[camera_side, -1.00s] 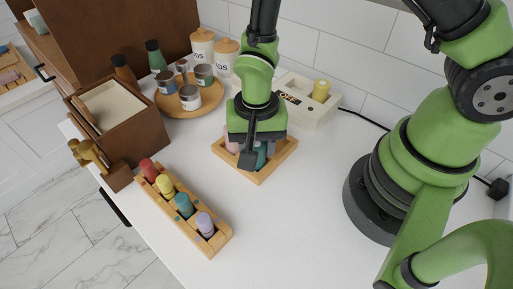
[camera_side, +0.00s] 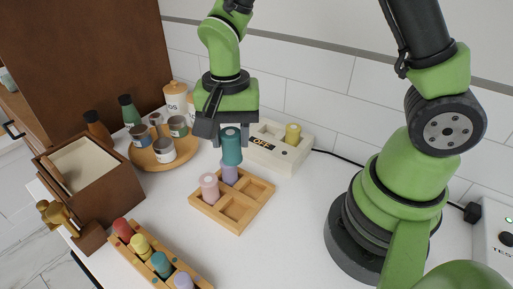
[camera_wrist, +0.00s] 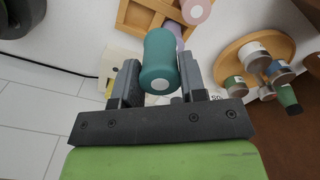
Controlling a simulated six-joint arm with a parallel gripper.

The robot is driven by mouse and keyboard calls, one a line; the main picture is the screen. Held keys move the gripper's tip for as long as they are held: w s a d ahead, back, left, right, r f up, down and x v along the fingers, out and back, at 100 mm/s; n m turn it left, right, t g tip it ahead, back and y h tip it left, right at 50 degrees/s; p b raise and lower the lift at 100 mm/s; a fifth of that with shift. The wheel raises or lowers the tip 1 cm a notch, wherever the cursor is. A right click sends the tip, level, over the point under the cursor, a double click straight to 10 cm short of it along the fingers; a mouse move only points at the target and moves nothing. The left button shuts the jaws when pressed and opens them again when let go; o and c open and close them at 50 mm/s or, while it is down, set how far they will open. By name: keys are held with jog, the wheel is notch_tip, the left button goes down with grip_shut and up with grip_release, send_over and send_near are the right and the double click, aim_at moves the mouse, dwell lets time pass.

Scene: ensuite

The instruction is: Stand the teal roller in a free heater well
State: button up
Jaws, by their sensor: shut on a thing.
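My gripper (camera_side: 232,142) is shut on the teal roller (camera_side: 231,150) and holds it upright above the wooden tray, in front of the heater. In the wrist view the teal roller (camera_wrist: 160,62) sits between the two fingers. The heater (camera_side: 292,160) is a cream box with a dark display reading OFF. A yellow roller (camera_side: 292,134) stands in its right well. The heater's left part is partly behind my gripper, so I cannot see clearly what its other well holds. In the wrist view the heater (camera_wrist: 112,68) is mostly hidden behind my left finger.
The wooden tray (camera_side: 233,228) holds a pink roller (camera_side: 209,188) and a lavender roller (camera_side: 229,172); its other compartments look empty. A rack (camera_side: 127,257) of coloured rollers, including another teal one, is at the front left. A round board (camera_side: 183,157) with tins stands left of my gripper.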

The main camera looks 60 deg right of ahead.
jog(key=w+d+r+m, duration=0.15)
jog(key=d+m, duration=0.25)
jog(key=d, duration=0.5)
jog(key=w+d+m, duration=0.2)
jog(key=d+m, duration=0.1)
jog(key=d, duration=0.7)
notch_tip(320, 180, down, 10)
jog(key=shift+a+r, duration=0.1)
jog(key=shift+r, duration=0.05)
jog(key=shift+f, duration=0.25)
jog(key=o, duration=0.9)
jog(key=shift+r, duration=0.15)
